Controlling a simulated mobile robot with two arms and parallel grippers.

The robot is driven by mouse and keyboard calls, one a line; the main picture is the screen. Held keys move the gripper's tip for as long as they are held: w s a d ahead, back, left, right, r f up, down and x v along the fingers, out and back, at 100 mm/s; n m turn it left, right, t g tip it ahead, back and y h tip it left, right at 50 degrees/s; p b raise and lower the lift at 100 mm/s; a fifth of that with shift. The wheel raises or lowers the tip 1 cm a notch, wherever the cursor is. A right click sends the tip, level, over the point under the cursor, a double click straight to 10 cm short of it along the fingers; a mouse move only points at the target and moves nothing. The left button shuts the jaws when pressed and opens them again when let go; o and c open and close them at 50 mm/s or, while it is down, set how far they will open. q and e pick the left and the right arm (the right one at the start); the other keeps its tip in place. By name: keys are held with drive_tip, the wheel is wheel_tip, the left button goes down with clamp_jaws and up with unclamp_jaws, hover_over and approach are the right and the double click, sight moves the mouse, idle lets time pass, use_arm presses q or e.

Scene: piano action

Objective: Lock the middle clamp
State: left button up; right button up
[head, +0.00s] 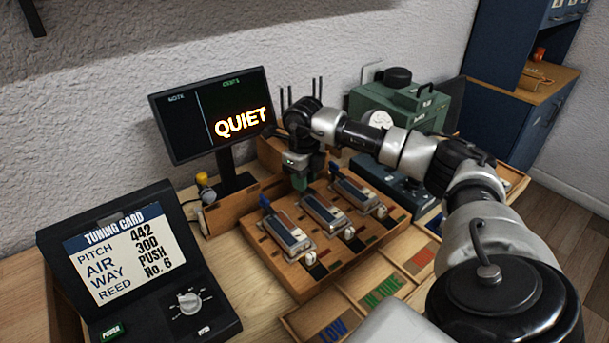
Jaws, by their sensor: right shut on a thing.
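Three clamps sit side by side on a wooden block (283,276). The middle clamp (325,214) lies between the left clamp (287,234) and the right clamp (358,194). The left and right clamps each show a blue lever tip at their back end. My right gripper (299,184) points down at the back end of the middle clamp. It is shut on that clamp's lever, which it hides. Whether the clamp is locked cannot be seen. My left gripper is not in view.
A black monitor (183,123) reading QUIET stands behind. A tuning card stand (62,255) is at the left. Labelled wooden trays (295,323) are in front.

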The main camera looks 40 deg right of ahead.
drive_tip(key=shift+a+r+m+p, duration=0.1)
drive_tip(key=shift+m+p, duration=0.2)
drive_tip(key=shift+m, duration=1.2)
drive_tip(key=o, duration=0.8)
drive_tip(key=shift+c, duration=0.2)
wheel_tip(320, 180, up, 11)
drive_tip(key=shift+b, duration=0.45)
